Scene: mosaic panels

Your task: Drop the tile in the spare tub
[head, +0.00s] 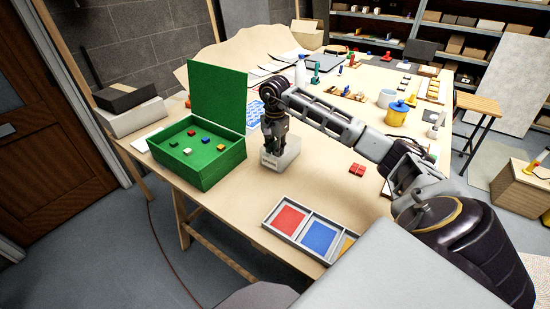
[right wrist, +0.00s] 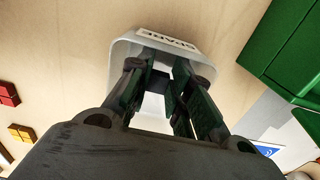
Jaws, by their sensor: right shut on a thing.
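The spare tub (head: 285,161) is a small white open box with a label on its front, standing on the table right of the green box. My right gripper (head: 272,151) points down over the tub, its fingertips at the tub's opening. In the right wrist view the tub (right wrist: 122,58) frames the fingers, and its label shows at the far rim. The fingers are shut on the tile (right wrist: 158,82), a small dark piece mostly hidden between them. I cannot tell whether the tile touches the tub. My left gripper does not show.
The green box (head: 216,171), lid raised, holds several coloured tiles. A grey tray (head: 267,226) with red, blue and yellow panels lies at the near edge. Red tiles (head: 357,169) lie to the right. A yellow pot (head: 397,116) stands behind my arm.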

